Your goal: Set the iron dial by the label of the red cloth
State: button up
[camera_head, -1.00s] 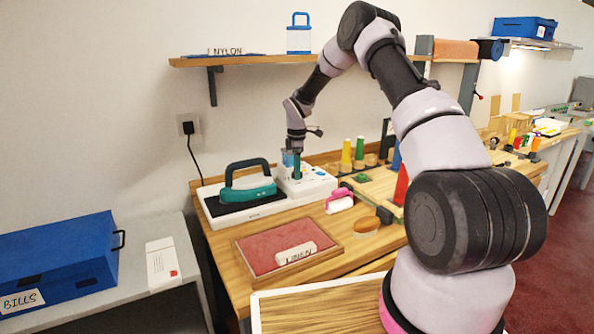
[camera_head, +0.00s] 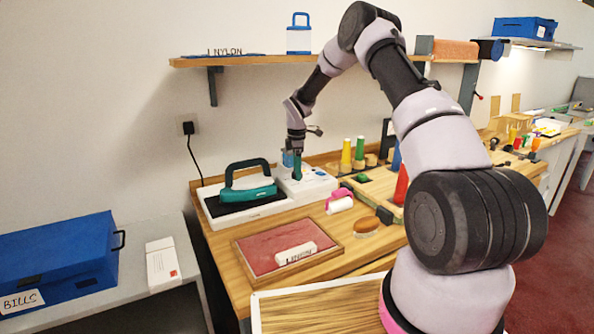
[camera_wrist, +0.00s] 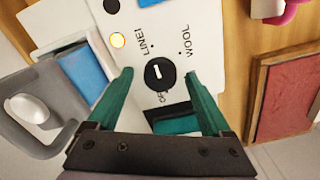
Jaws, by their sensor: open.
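The red cloth (camera_head: 255,241) lies in a shallow wooden frame on the counter, with a white label (camera_head: 296,253) on it reading LINEN. The teal iron (camera_head: 249,190) rests on its dark pad beside the white control box (camera_head: 318,181). The black round dial (camera_wrist: 160,75) with a white mark sits on that box, among printed words LINEN, WOOL and OFF. I cannot tell for certain which word the mark points at. My gripper (camera_wrist: 160,80) is open, its teal fingers on either side of the dial; contact cannot be told. It also shows over the box in the head view (camera_head: 297,170).
A yellow-lit lamp (camera_wrist: 118,40) is on the box. A pink-and-white item (camera_head: 339,202) and a brush (camera_head: 366,225) lie to the right. Coloured cones stand behind. A shelf (camera_head: 270,60) with a NYLON label hangs above. A blue BILLS box (camera_head: 60,265) is at left.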

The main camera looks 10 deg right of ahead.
notch_tip(320, 180, up, 8)
jog(key=shift+f, duration=0.25)
jog(key=s+d+r+m+t, duration=0.2)
jog(key=s+r+m, duration=0.3)
jog(key=s+r, duration=0.55)
jog(key=s+d+r+m+t, duration=0.1)
jog(key=s+r+m, duration=0.55)
jog(key=r, duration=0.75)
jog(key=s+d+r+m+t+y, duration=0.1)
jog(key=s+m, duration=0.4)
jog(key=s, duration=0.7)
jog(key=s+d+r+m+t+y, duration=0.1)
jog(key=s+r+m+t, duration=0.2)
jog(key=s, duration=1)
jog(key=shift+s+d+m, duration=0.15)
jog(key=shift+d+m, duration=0.15)
jog(key=shift+m, duration=0.65)
